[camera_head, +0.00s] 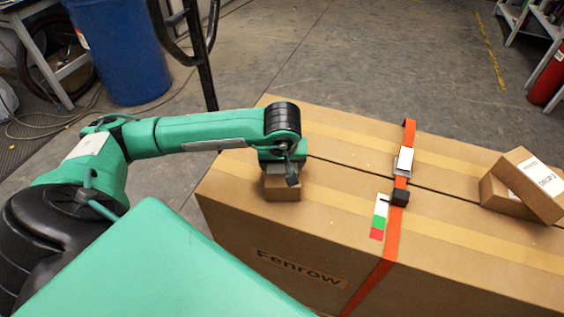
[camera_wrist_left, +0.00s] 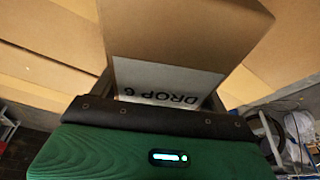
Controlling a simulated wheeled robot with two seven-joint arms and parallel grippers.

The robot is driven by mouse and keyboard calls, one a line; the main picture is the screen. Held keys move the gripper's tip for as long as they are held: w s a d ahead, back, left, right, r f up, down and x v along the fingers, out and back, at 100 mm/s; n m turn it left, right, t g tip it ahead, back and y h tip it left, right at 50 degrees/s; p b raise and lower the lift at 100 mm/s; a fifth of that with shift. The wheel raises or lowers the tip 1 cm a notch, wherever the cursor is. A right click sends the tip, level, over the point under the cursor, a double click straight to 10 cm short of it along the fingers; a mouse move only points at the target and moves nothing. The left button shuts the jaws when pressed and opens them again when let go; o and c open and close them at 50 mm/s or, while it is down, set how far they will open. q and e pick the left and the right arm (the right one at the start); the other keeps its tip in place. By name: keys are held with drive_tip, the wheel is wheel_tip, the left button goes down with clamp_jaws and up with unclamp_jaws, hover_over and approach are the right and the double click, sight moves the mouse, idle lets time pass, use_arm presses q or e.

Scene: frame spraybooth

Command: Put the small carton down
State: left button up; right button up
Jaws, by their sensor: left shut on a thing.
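My left gripper (camera_head: 283,168) points down over the left end of a big brown box (camera_head: 330,195) and is shut on a small carton (camera_head: 283,188). In the left wrist view the small carton (camera_wrist_left: 185,35) sits between the fingers, its white label reading "DROP 6". Its underside is hidden, so I cannot tell whether it touches the box top or hangs just above it. My right gripper is not in view.
An orange strap (camera_head: 385,258) with a buckle (camera_head: 403,163) crosses the big box. Two small cartons lie at its right end, the upper one (camera_head: 530,185) tilted on the lower one (camera_head: 496,197). Box top between gripper and strap is clear. A blue barrel (camera_head: 122,55) stands behind.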

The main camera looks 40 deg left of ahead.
use_arm(q)
drive_tip(key=o, duration=1.3)
drive_tip(key=shift+r, duration=0.2)
drive_tip(key=v, duration=1.1)
drive_tip(key=shift+s+d+r, duration=0.1)
drive_tip(key=shift+s+r, duration=0.05)
drive_tip(key=shift+r, duration=0.2)
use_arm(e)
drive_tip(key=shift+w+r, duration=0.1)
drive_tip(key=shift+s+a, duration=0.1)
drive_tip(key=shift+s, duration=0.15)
